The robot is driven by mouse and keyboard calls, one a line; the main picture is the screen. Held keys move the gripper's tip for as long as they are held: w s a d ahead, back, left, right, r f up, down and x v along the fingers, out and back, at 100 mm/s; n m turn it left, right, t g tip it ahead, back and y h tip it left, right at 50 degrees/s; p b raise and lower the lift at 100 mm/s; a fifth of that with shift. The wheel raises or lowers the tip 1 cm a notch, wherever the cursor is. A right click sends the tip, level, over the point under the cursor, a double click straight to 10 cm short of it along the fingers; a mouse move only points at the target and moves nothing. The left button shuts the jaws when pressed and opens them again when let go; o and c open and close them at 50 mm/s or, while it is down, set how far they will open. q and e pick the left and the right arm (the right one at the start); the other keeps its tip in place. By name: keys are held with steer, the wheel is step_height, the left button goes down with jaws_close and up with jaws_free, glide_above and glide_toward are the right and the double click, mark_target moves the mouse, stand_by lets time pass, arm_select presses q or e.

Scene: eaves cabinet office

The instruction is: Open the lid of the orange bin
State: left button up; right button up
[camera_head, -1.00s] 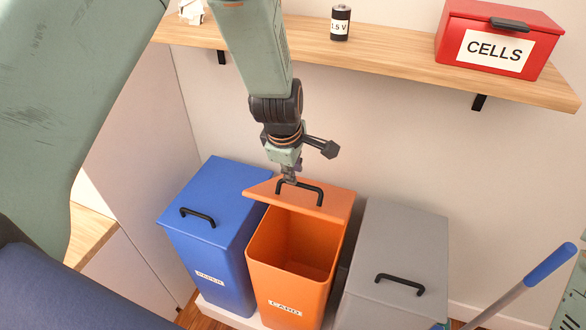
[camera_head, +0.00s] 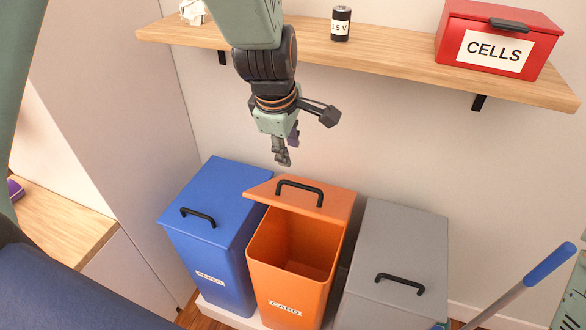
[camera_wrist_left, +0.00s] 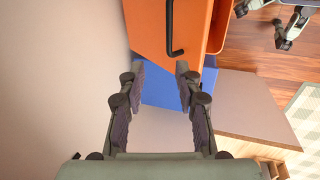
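The orange bin (camera_head: 290,285) stands between a blue and a grey bin and bears a label reading CARD. Its orange lid (camera_head: 330,199) is tilted up and back, so the front of the opening is uncovered and the inside shows. A black handle (camera_head: 300,190) is on the lid. My left gripper (camera_head: 283,160) is above and slightly left of the lid, apart from the handle. In the left wrist view, the left gripper (camera_wrist_left: 158,75) has its fingers spread with nothing between them, and the lid (camera_wrist_left: 150,30) and handle lie beyond them. My right gripper is not in view.
The blue bin (camera_head: 215,240) and grey bin (camera_head: 395,265) flank the orange one closely, both with lids shut. A wooden shelf (camera_head: 400,65) above holds a battery (camera_head: 340,24) and a red CELLS box (camera_head: 495,40). A blue-handled stick (camera_head: 549,264) leans at right.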

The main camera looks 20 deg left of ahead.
arm_select(q)
steer(key=v, duration=0.2)
steer(key=shift+r, duration=0.35)
steer(key=shift+s, duration=0.1)
steer(key=shift+c, duration=0.2)
